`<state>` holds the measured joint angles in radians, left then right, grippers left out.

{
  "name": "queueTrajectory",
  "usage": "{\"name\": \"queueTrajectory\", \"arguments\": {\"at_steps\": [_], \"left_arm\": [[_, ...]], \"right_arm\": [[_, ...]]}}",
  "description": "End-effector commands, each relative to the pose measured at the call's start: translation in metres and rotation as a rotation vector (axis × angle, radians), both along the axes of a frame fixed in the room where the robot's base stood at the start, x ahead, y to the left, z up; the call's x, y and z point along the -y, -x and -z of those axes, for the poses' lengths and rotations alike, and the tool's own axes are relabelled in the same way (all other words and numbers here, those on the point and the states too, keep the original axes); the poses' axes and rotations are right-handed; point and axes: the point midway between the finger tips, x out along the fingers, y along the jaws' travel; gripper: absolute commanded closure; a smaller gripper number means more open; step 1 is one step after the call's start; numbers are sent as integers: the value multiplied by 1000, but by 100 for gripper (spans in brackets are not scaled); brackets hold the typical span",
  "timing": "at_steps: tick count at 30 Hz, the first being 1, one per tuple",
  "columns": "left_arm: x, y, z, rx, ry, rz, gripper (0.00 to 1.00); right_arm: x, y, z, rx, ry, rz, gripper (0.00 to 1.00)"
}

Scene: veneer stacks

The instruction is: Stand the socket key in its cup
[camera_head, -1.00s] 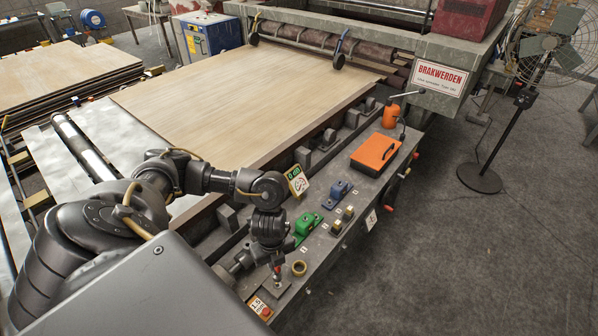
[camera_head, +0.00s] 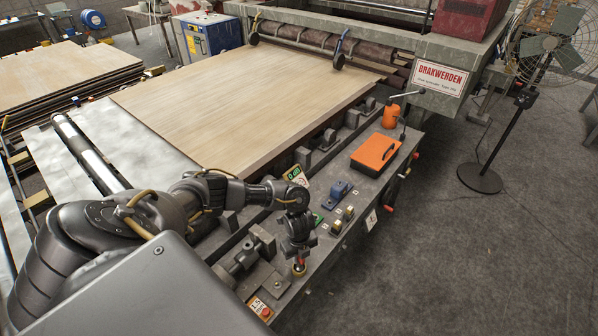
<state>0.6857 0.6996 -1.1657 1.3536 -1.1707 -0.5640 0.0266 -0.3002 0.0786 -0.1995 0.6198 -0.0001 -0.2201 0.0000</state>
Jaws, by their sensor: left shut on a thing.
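My left gripper (camera_head: 299,258) points down over the strip of bench beside the veneer. It is shut on the socket key (camera_head: 300,262), of which only a small reddish bit shows between the fingers. The cup (camera_head: 299,270), a small yellow-brown ring, is right below the fingertips and mostly covered by them. I cannot tell whether the key's lower end is inside the cup or just above it. My right gripper is out of view.
A dark flat plate (camera_head: 276,284) lies bare at the left of the cup. A green block (camera_head: 317,219) is partly hidden behind my wrist. A blue block (camera_head: 341,190) and an orange case (camera_head: 375,154) stand further along the bench. A red button (camera_head: 265,312) is at the near end.

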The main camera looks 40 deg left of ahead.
Motion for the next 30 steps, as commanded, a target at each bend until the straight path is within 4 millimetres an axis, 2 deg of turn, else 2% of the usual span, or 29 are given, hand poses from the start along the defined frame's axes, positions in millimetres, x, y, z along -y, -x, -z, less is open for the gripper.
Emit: {"name": "queueTrajectory", "arguments": {"at_steps": [3,9,10,14,24,26,30], "left_arm": [[0,0,8,0,1,0,100],[0,-1,9,1,2,1,100],[0,0,9,1,2,1,84],[0,-1,9,1,2,1,67],[0,-1,6,3,1,0,66],[0,-2,1,4,1,-1,66],[0,-2,-23,7,3,3,66]], "right_arm": [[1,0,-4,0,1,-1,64],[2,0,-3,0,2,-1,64],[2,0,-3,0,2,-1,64],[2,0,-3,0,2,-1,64],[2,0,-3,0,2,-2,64],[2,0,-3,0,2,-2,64],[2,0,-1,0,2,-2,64]]}}
